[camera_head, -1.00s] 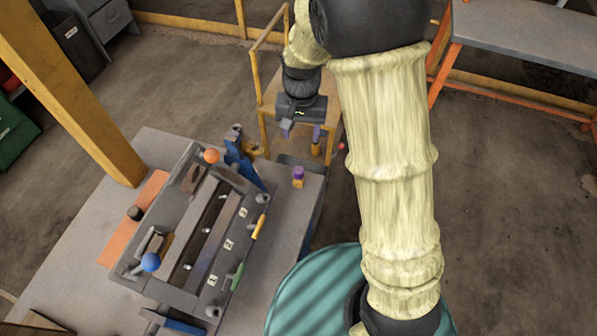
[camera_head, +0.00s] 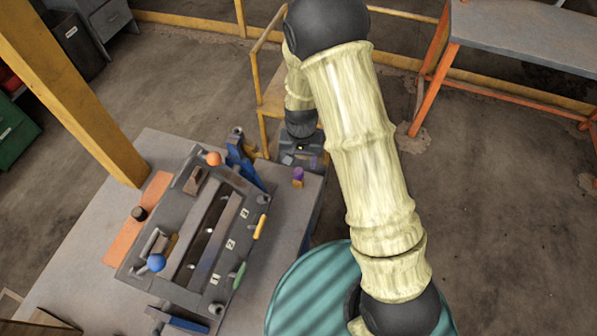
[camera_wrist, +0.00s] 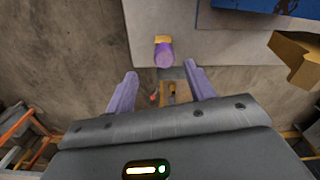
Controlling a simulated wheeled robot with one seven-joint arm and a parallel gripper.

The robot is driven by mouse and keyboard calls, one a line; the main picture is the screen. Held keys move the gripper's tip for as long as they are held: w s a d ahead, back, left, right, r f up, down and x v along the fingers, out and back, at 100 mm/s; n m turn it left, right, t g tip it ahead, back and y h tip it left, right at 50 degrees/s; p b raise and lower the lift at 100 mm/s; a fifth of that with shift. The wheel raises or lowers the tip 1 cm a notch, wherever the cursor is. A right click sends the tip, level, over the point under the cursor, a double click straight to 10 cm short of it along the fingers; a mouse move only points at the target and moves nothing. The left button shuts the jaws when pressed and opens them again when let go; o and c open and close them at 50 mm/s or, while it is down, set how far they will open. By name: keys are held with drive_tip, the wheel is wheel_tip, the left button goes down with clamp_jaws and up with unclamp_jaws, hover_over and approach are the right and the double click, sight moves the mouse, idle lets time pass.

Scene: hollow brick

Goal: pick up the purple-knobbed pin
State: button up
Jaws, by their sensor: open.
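The purple-knobbed pin (camera_head: 298,176) stands near the right edge of the grey table, to the right of the fixture. In the wrist view the pin (camera_wrist: 164,54) shows a purple knob and a yellow-orange part behind it. My gripper (camera_head: 302,158) is just behind the pin in the head view, partly hidden by my arm. In the wrist view my gripper (camera_wrist: 160,80) is open and empty, its two purple fingers spread apart. The pin lies beyond the fingertips, roughly centred between them, and is not touched.
The dark fixture frame (camera_head: 256,196) with orange, blue, yellow and green handles fills the table's middle. A blue clamp (camera_head: 240,160) stands left of the gripper; a blue part (camera_wrist: 262,20) shows at the wrist view's top right. A teal round top (camera_head: 300,290) is in front.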

sight(298, 170)
drive_tip(key=shift+f, duration=0.45)
drive_tip(key=shift+f, duration=0.1)
drive_tip(key=shift+a+f+p, duration=0.2)
drive_tip(key=shift+f+p, duration=0.45)
drive_tip(key=shift+f, duration=0.6)
drive_tip(key=shift+a+f+p, duration=0.15)
drive_tip(key=shift+f+p, duration=0.45)
drive_tip(key=shift+f, duration=0.65)
drive_tip(key=c, duration=1.2)
drive_tip(key=shift+o, duration=0.2)
drive_tip(key=shift+r, duration=0.15)
wheel_tip(298, 170, up, 10)
drive_tip(key=p, duration=0.7)
